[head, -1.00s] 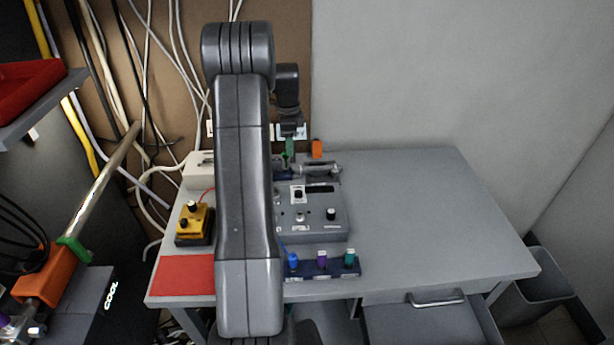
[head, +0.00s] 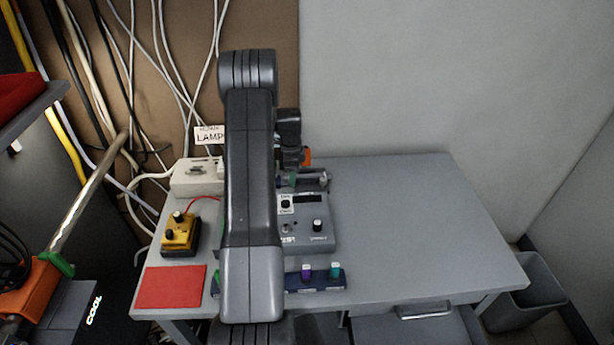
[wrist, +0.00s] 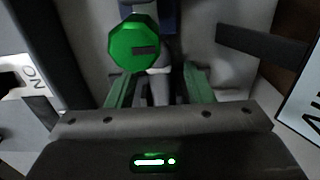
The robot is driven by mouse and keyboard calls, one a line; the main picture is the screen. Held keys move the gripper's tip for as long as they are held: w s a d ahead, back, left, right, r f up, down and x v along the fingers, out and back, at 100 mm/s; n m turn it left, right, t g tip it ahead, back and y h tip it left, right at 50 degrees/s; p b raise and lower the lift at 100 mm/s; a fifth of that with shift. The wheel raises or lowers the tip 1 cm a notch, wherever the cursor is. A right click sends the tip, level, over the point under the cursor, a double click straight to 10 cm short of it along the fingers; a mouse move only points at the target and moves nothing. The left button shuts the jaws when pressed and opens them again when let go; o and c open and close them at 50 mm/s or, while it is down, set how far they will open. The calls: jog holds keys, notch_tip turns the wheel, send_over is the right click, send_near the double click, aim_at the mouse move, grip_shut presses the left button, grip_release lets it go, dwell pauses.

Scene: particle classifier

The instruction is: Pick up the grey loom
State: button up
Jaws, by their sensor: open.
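No object is plainly recognisable as a grey loom. A pale grey, rod-like piece (wrist: 158,88) shows between my fingers in the wrist view; I cannot tell whether it is the loom. My gripper (wrist: 160,86) has its two green fingers apart, one on each side of this piece, with no visible grip. In the head view my gripper (head: 286,180) is low at the back of the grey control box (head: 312,238), partly hidden by my arm. A grey cylindrical part (head: 314,180) lies at the box's back edge.
A green octagonal knob (wrist: 133,45) is close beyond the left finger. An orange piece (head: 308,157) stands behind the box. A yellow box (head: 181,234), a red mat (head: 171,287) and a dark strip with coloured plugs (head: 322,280) are on the table (head: 420,220), whose right side is clear.

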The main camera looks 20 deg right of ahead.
jog(key=c, duration=1)
grip_shut()
jog(key=shift+r, duration=0.1)
